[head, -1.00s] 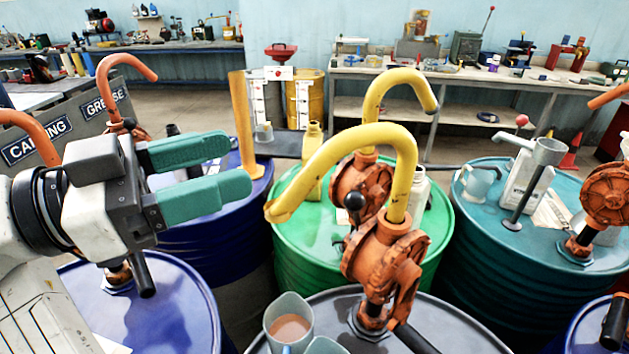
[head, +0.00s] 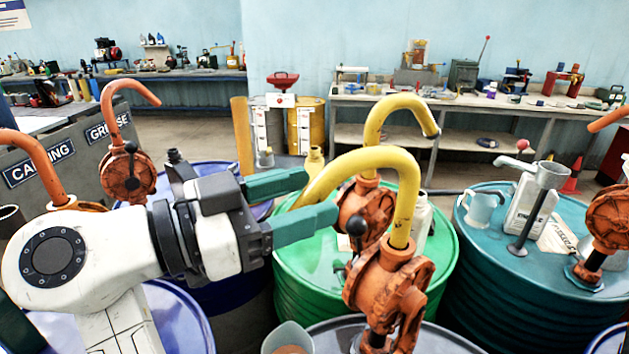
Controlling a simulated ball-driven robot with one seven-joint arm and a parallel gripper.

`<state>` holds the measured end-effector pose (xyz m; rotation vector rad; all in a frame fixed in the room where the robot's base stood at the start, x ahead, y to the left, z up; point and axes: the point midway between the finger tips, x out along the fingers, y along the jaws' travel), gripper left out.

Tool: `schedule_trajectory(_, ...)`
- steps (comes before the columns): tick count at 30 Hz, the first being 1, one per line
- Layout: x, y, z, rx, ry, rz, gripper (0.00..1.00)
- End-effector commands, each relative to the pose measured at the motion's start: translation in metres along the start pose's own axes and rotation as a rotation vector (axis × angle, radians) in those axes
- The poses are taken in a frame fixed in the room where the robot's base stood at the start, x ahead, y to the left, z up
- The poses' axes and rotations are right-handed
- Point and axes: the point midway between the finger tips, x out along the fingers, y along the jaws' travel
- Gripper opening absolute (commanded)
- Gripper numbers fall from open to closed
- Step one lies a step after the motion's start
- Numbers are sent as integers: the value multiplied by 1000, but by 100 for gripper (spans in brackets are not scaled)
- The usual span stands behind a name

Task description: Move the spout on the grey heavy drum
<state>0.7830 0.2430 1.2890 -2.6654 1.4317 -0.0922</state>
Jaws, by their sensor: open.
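The grey heavy drum (head: 450,337) stands at the bottom middle, cut off by the frame. A rust-orange pump (head: 383,285) stands on it. The pump's yellow spout (head: 408,195) arches up and leftward. My gripper (head: 319,197) reaches in from the left with its teal fingers open. The outer part of the spout shows between the fingers, and the nearer finger hides its end. I cannot tell whether a finger touches it.
A green drum (head: 320,279) with a second yellow-spouted pump (head: 365,203) stands close behind. A teal drum (head: 480,252) is at right. A jug (head: 287,340) of brown liquid sits at the bottom. Orange pumps (head: 128,172) crowd the left.

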Motion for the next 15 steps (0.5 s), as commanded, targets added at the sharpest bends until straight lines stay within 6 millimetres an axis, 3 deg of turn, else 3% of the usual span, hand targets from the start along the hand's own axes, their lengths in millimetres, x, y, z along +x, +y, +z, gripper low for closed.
schedule_trajectory(6,19,0,-1,0,1,0,58)
schedule_trajectory(15,22,0,0,0,1,0,58)
